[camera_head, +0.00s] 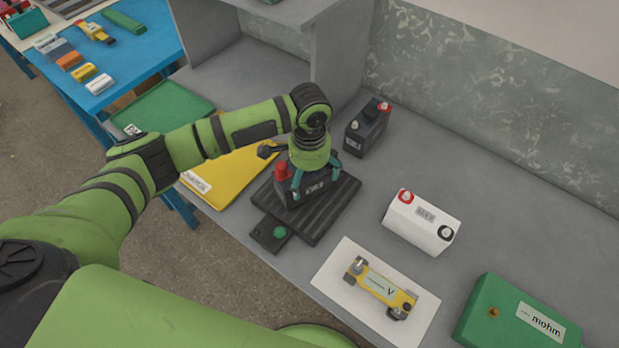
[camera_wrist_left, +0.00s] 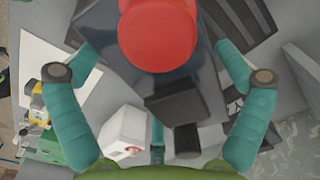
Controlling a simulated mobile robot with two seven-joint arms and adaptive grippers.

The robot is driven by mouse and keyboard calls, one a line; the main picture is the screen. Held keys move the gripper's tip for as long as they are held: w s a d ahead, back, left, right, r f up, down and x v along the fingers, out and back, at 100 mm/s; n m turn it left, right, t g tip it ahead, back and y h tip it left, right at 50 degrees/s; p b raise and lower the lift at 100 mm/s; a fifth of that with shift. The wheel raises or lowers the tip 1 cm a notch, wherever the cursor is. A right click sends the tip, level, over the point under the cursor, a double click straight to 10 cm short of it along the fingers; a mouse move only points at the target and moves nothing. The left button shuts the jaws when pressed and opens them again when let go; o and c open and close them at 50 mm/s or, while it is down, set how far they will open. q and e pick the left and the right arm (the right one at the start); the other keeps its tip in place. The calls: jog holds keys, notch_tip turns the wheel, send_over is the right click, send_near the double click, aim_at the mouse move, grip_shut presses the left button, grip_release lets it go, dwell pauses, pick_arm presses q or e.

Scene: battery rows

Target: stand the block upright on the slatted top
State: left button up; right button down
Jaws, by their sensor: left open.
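A dark block (camera_head: 297,193) with a red terminal and a pale label stands upright on the slatted top (camera_head: 333,214), a black ridged plate on the grey bench. My left gripper (camera_head: 308,178) points down over the block, its teal fingers at either side of it. In the left wrist view the fingers are spread open (camera_wrist_left: 160,75), with gaps to the block. The large red terminal (camera_wrist_left: 158,35) fills the top middle there. The gripper hides part of the block in the head view. My right gripper is not in view.
A second dark block (camera_head: 366,132) stands behind. To the right are a white block (camera_head: 422,222), a yellow device on a white sheet (camera_head: 330,278) and a green box (camera_head: 517,318). A small box with a green button (camera_head: 270,234) adjoins the plate. A yellow folder (camera_head: 222,180) lies left.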

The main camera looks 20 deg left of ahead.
pick_arm(q)
notch_tip(320, 180, up, 10)
jog(key=shift+r+b, duration=0.2)
jog(key=shift+b, duration=0.4)
